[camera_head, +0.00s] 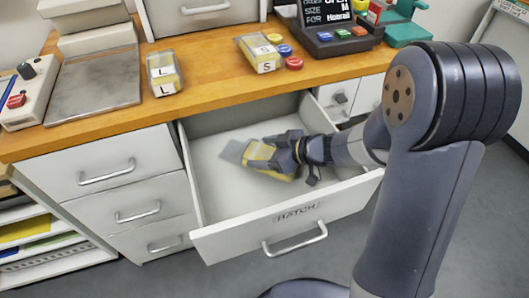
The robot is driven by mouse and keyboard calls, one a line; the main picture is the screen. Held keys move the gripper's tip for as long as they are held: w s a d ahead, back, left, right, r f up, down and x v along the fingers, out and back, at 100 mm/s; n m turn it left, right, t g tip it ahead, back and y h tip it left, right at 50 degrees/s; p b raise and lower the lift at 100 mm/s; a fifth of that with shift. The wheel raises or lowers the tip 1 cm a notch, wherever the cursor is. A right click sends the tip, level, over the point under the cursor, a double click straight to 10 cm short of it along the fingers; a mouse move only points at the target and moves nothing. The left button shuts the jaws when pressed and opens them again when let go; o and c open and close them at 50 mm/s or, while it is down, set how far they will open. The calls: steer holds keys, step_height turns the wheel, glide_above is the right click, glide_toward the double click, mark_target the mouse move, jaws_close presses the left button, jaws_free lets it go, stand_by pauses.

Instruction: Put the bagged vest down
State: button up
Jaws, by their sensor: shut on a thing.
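My gripper (284,150) is shut on a bagged vest (258,156), a yellow packet in clear wrap with a grey end at its left. The vest is inside the outline of an open drawer (272,221) labelled HATCH. I cannot tell whether the vest touches the drawer floor. Its right part is hidden by my gripper. Two more bagged vests lie on the wooden counter: one marked L (164,73) and one marked S (259,53).
The wooden counter (213,77) runs behind the drawer. Blue, red and yellow buttons or caps (285,50) lie beside the S vest. An order display (328,14), a grey plate (95,85) and a control box (20,92) stand there too. The drawer holds nothing else visible.

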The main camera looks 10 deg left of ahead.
steer(key=shift+f, duration=0.1)
steer(key=o, duration=1)
steer(key=shift+r, duration=0.2)
steer(key=shift+d+r, duration=0.25)
steer(key=shift+d, duration=0.05)
steer(key=p+v, duration=0.2)
steer(key=v, duration=0.3)
steer(key=shift+s+d, duration=0.1)
steer(key=shift+d, duration=0.15)
steer(key=shift+s+d+r, duration=0.2)
steer(key=shift+d+r, duration=0.1)
steer(key=shift+d, duration=0.3)
